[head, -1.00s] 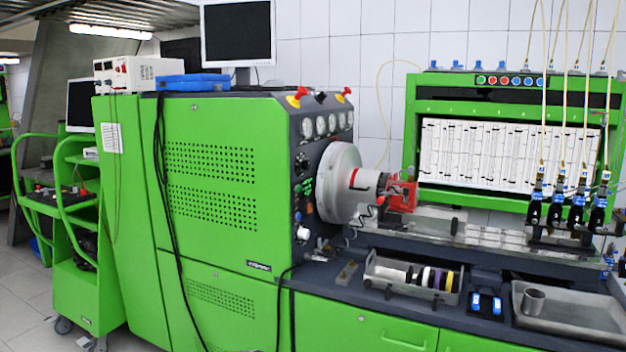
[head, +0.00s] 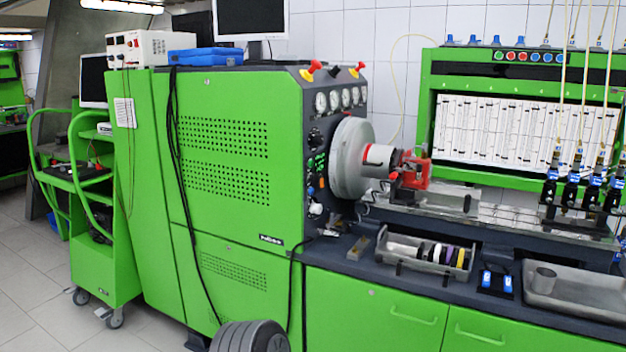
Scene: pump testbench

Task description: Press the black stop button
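The control panel (head: 317,150) is on the dark narrow side face of the green test bench (head: 225,150). It carries a dark round knob (head: 314,137), green buttons (head: 320,161) and a white knob (head: 315,209). Small dark controls sit among them, but I cannot tell which one is the black stop button.
A large grey disc chuck (head: 352,158) juts out right of the panel. A tray of rings (head: 425,257) and a metal tray (head: 575,293) lie on the dark worktop. A green cart (head: 100,240) stands at the left. Black cables (head: 175,130) hang down the bench front.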

